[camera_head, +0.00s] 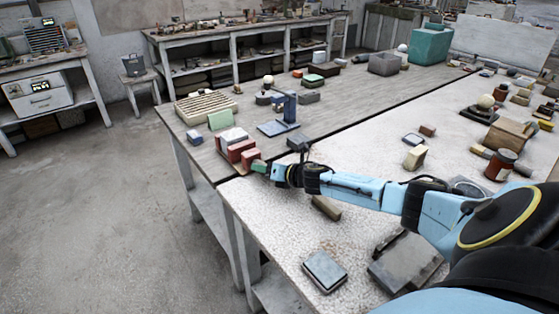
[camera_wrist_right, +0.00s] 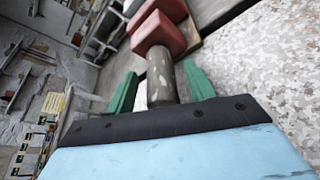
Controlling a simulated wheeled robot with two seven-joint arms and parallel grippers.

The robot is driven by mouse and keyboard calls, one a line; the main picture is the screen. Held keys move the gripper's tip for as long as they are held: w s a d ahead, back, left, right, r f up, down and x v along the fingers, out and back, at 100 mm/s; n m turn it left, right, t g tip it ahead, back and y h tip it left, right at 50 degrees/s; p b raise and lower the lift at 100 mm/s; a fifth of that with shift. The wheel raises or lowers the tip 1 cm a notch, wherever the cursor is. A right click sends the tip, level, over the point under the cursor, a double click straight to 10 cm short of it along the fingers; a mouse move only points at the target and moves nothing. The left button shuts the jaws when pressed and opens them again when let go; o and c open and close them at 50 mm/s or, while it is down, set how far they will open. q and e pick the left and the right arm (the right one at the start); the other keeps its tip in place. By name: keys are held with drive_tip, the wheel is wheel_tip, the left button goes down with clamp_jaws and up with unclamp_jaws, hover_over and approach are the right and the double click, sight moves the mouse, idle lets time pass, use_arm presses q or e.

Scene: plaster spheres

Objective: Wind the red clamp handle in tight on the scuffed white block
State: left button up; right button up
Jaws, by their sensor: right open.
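The red clamp (camera_head: 239,154) stands at the front left corner of the far bench, with the white block (camera_head: 233,134) at its top. In the right wrist view its red parts (camera_wrist_right: 158,36) lie just past my fingertips. A worn grey cylinder (camera_wrist_right: 160,80), apparently the handle's grip, points back from the red part towards my palm. My right gripper (camera_head: 259,166) reaches the clamp from the right. In the wrist view its green fingers (camera_wrist_right: 160,70) are open, one on each side of the cylinder, with visible gaps. My left gripper is not in view.
A blue stand (camera_head: 280,126) is behind the clamp. A slatted wooden tray (camera_head: 206,106) and a green block (camera_head: 220,119) lie to its left rear. A grey-topped box (camera_head: 324,271) and a dark flat case (camera_head: 405,262) lie on the near bench, below my arm.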

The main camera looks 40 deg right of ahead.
drive_tip(key=p+v, duration=0.1)
drive_tip(key=v, duration=1.2)
